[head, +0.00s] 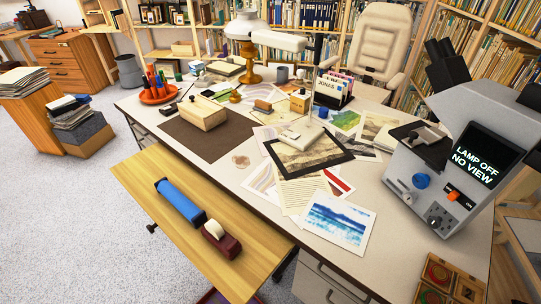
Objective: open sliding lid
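A pale wooden box (203,115) stands on a dark brown mat (180,135) on the left part of the desk. A small dark knob shows near the left end of its top. The lid looks closed, though the box is small in view and its edges are hard to make out. Neither of my grippers is in view.
The desk (245,178) holds prints, a dark-framed picture (310,153) and a pen holder (158,92). A grey viewer (450,165) reading "LAMP OFF NO VIEW" stands at right. A low wooden bench (150,180) in front carries a blue roller (180,202) and a tape dispenser (221,240).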

